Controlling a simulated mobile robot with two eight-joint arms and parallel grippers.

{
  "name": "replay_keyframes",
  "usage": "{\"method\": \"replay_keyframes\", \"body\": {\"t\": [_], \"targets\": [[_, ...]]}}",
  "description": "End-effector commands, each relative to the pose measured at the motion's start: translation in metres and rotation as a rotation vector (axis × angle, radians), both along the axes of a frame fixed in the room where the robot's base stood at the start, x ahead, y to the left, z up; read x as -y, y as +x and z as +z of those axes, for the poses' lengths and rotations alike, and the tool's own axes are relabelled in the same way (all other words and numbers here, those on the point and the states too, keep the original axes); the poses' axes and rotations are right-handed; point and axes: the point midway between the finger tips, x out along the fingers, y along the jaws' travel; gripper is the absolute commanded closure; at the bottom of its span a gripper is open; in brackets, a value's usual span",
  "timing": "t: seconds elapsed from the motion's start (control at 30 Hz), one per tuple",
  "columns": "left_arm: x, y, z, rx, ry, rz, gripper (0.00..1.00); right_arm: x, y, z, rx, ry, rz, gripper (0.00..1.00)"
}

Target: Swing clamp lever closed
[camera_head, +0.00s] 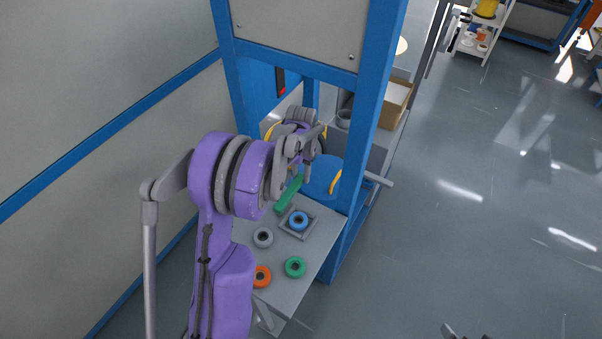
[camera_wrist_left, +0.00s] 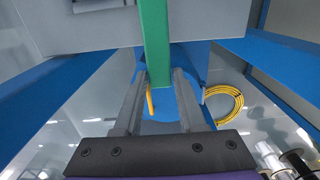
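A green bar, which looks like the clamp lever (camera_head: 287,196), stands tilted beside the blue round part (camera_head: 322,174) inside the blue-framed machine. In the left wrist view the green bar (camera_wrist_left: 155,40) comes down from the top, and its end lies between the two fingers of my left gripper (camera_wrist_left: 160,78). The fingers are close to its sides; whether they touch it is unclear. In the head view my left gripper (camera_head: 306,168) is at the bar's upper end. Small grey tips at the bottom edge seem to be my right gripper (camera_head: 465,334), mostly out of frame.
A grey table (camera_head: 322,222) holds a blue ring (camera_head: 299,221) on a square plate, plus grey (camera_head: 263,237), green (camera_head: 295,267) and orange (camera_head: 261,276) rings. A blue post (camera_head: 370,110) stands right of my left arm. A yellow cable coil (camera_wrist_left: 224,103) is beyond. The right floor is open.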

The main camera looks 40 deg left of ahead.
Motion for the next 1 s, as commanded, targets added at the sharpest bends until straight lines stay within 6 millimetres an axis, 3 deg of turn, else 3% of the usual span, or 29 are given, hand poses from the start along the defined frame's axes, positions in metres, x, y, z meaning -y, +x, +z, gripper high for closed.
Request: {"method": "replay_keyframes", "body": {"t": [0.03, 0.2, 1.0], "targets": [[0.0000, 0.0000, 0.0001, 0.000, 0.000, 0.000, 0.71, 0.0000, 0.0000, 0.0000, 0.000, 0.000, 0.000, 0.03], [0.0000, -0.0001, 0.0002, 0.000, 0.000, 0.000, 1.00, 0.0000, 0.0000, 0.0000, 0.000, 0.000, 0.000, 0.03], [-0.0001, 0.0000, 0.0005, 0.000, 0.000, 0.000, 1.00, 0.0000, 0.0000, 0.0001, 0.000, 0.000, 0.000, 0.03]]}}
